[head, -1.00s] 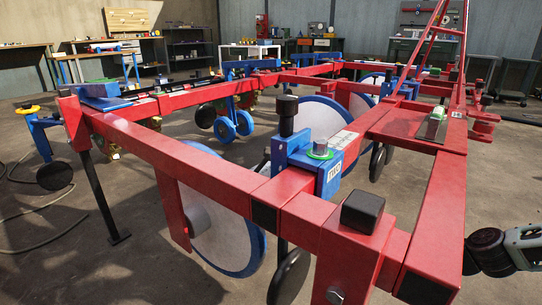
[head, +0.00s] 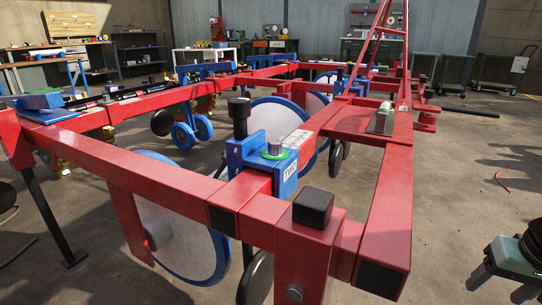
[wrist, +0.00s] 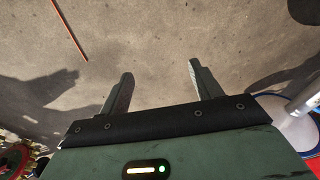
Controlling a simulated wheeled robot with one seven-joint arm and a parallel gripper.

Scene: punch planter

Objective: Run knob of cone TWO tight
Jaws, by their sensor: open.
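The blue clamp bracket labelled TWO (head: 287,172) sits on the red frame beam in the head view. A grey knob (head: 274,148) with a green ring at its base stands upright on top of it. A black-capped post (head: 239,115) rises beside it on the left. My gripper (wrist: 160,70) shows in the wrist view with two fingers wide apart, nothing between them, over bare concrete floor. In the head view part of my arm's end (head: 515,255) is at the lower right edge, well right of the bracket. The cone itself cannot be made out.
The red frame (head: 380,225) fills the middle, with a black-capped corner post (head: 313,207) in front of the bracket. A blue-rimmed disc (head: 185,245) hangs below the beam. Floor right of the frame is mostly open; workbenches and carts stand at the back.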

